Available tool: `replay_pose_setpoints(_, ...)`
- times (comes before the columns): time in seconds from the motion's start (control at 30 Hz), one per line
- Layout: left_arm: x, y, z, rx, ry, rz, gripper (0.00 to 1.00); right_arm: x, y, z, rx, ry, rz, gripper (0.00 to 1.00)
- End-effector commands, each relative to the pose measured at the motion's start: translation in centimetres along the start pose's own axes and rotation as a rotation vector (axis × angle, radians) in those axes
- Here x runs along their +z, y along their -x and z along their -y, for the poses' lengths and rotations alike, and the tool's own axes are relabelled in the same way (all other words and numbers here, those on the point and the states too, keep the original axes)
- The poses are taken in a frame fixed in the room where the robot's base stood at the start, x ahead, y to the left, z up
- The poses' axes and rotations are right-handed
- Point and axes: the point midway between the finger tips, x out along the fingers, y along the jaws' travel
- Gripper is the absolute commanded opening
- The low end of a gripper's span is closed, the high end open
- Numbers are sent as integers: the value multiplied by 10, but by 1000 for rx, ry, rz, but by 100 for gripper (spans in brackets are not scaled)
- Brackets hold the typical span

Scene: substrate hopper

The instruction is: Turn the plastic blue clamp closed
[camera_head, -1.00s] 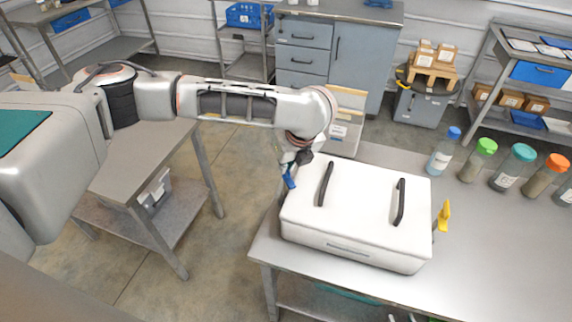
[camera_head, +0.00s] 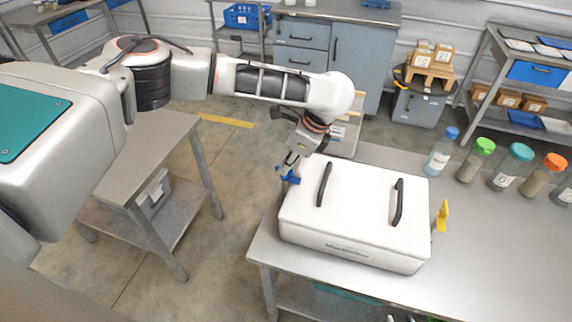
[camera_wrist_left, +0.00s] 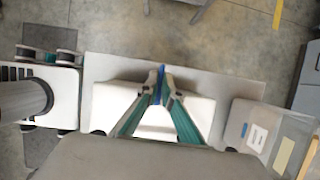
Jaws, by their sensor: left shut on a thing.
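The white hopper box (camera_head: 355,215) with two black handles stands on the metal table. The blue plastic clamp (camera_head: 290,178) is at its left side, near the back left corner, and looks roughly level. My left gripper (camera_head: 287,168) comes down on it from above, tilted, and is shut on it. In the left wrist view, the two fingers (camera_wrist_left: 160,92) meet around the thin blue clamp (camera_wrist_left: 161,74), seen edge-on. A yellow clamp (camera_head: 442,214) stands upright on the box's right side. My right gripper is not in view.
Several bottles with coloured caps, such as the green-capped one (camera_head: 475,160), stand on the table's back right. The table (camera_head: 490,265) is bare right of the box. A lower side table (camera_head: 150,150) is at the left, with open floor between.

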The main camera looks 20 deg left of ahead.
Motion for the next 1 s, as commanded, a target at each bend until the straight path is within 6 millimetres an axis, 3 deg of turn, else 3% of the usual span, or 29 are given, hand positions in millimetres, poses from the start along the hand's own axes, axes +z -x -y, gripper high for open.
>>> replay_pose_setpoints(0.63, 0, 1, 1, 17, 48, -1, 0, 1, 0, -2, 0, 5, 1, 27)
replay_pose_setpoints(0.7, 0, 1, 1, 17, 48, -1, 21, 1, 0, -2, 0, 8, 1, 27)
replay_pose_setpoints(1.0, 0, 0, 1, 18, 46, -1, 22, 2, 0, -3, 1, 8, 2, 27)
